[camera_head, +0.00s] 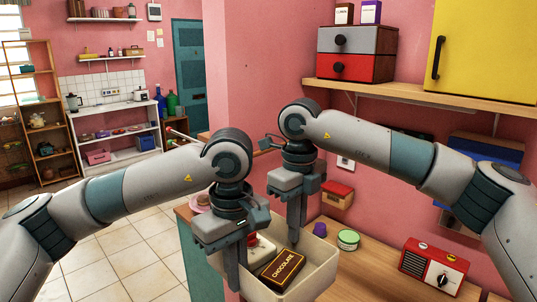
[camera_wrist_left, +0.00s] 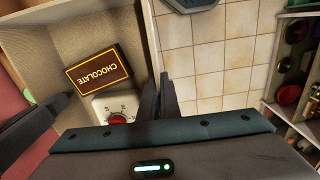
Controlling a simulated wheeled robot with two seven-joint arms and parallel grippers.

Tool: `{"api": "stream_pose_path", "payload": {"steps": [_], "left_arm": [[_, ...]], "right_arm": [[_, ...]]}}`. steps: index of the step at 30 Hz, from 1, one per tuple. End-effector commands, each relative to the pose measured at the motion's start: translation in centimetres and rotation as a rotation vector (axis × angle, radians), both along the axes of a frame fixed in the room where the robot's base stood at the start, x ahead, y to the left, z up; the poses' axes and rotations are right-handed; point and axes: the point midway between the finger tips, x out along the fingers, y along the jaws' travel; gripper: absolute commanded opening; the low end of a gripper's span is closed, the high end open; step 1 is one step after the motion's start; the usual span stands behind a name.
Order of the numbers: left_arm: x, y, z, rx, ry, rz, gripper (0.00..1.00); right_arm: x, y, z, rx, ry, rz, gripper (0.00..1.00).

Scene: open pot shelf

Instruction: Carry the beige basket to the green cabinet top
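The beige basket (camera_head: 323,268) is low in the middle of the head view, with its open top up. It holds a dark chocolate box (camera_head: 283,268) and a white timer with a red dial (camera_wrist_left: 116,115). My left gripper (camera_head: 238,262) has its fingers close together on either side of the basket's near-left wall. My right gripper (camera_head: 294,225) reaches down at the far wall, its fingers close together there; the contact is partly hidden. The green cabinet (camera_head: 194,255) stands behind and left of the basket, its top (camera_head: 184,213) partly hidden by my left arm.
A wooden counter (camera_head: 375,275) lies at the right with a red radio (camera_head: 434,265), a green tin (camera_head: 348,239) and a purple item (camera_head: 320,229). A wall shelf (camera_head: 430,94) hangs above my right arm. Open tiled floor (camera_head: 125,255) lies to the left.

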Motion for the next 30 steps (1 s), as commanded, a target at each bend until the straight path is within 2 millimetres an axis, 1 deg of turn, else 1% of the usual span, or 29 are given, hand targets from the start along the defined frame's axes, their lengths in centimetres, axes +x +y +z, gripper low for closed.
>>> {"api": "stream_pose_path", "payload": {"steps": [19,25,30], "left_arm": [[0.4,0.0,0.4,-0.001,-0.001,-0.001,0.00],[1.2,0.0,1.1,-0.001,-0.001,0.000,0.00],[2.3,0.0,2.1,0.000,0.000,0.001,0.00]], "right_arm": [[0.5,0.0,0.4,0.001,-0.002,-0.001,0.00],[1.3,0.0,1.1,0.000,-0.003,-0.003,0.00],[2.4,0.0,2.1,0.001,-0.002,-0.003,0.00]]}}
